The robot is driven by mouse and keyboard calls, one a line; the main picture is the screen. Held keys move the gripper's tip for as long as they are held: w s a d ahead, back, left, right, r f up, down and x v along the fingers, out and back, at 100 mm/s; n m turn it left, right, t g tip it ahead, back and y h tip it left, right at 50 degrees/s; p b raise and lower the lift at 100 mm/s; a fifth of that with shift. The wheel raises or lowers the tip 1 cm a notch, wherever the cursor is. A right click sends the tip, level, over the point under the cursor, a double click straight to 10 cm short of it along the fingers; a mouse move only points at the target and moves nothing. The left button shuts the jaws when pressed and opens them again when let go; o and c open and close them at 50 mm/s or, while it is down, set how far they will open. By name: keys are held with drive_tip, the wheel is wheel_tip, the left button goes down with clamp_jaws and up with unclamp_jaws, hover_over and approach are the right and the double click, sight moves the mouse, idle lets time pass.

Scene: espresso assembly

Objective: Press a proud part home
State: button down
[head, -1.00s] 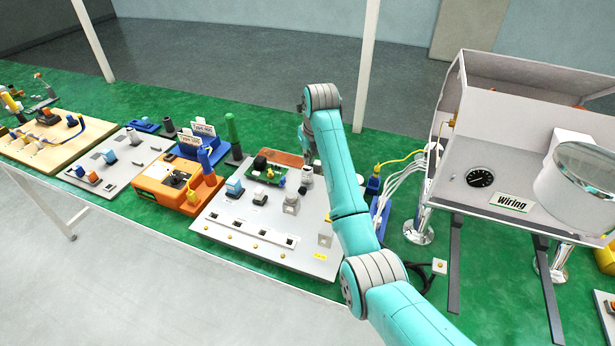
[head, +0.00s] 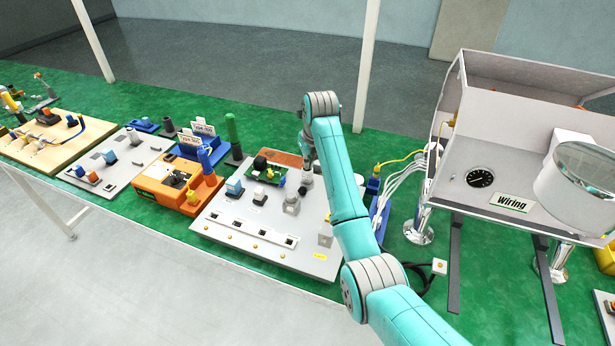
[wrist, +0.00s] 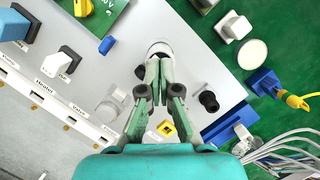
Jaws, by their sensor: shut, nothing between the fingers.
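My gripper (wrist: 158,72) is shut and empty, pointing down at the light grey panel (wrist: 205,60). In the wrist view its fingertips overlap the near edge of a round grey-white part (wrist: 159,49); I cannot tell whether they touch it. A grey fitting (wrist: 110,105) stands left of the fingers, and a black knob (wrist: 208,101) stands to their right. A yellow square part (wrist: 166,129) shows between the fingers. In the head view the panel (head: 225,225) lies below my arm, which hides part of it. I cannot tell which part stands proud.
A blue connector (wrist: 16,26) and a white-and-black switch (wrist: 62,62) stand on the panel's left, near a white slotted strip (wrist: 38,98). A green circuit board (wrist: 95,14) lies at the top. White cables (wrist: 285,150) and a blue block with yellow lead (wrist: 265,83) are at right.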

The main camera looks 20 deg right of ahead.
drive_tip(key=shift+f, duration=0.55)
drive_tip(key=shift+r, duration=0.15)
drive_tip(key=shift+r, duration=2.9)
drive_tip(key=v, duration=0.7)
drive_tip(key=shift+r, duration=0.2)
